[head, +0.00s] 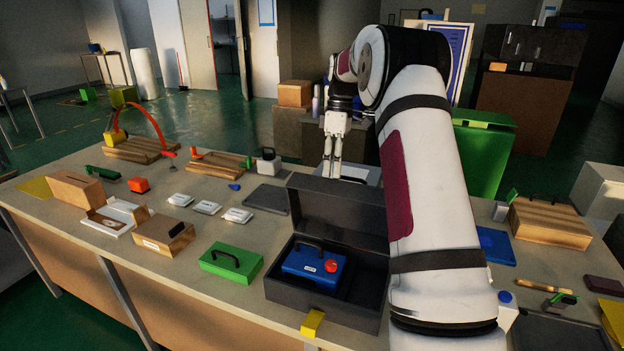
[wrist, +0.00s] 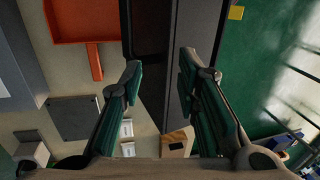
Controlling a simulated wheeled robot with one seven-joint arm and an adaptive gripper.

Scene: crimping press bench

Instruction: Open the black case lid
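The black case (head: 280,292) stands at the front middle of the bench in the head view. Its lid (head: 335,215) is raised, standing roughly upright at the back edge. Inside the case sits a blue box (head: 300,262) with a dark handle, a red round part and a white label. My gripper (head: 332,175) points down behind the lid's top edge. In the wrist view my gripper (wrist: 160,60) has its two fingers apart, with a black surface of the case (wrist: 170,75) showing between and beyond them. I cannot tell whether a finger touches the lid.
A green box (head: 225,265) stands left of the case, and a yellow block (head: 313,322) is at its front. A flat grey plate (head: 267,198) lies behind left. White packets, wooden boxes and tools cover the left side. A blue tray (head: 495,245) lies to the right.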

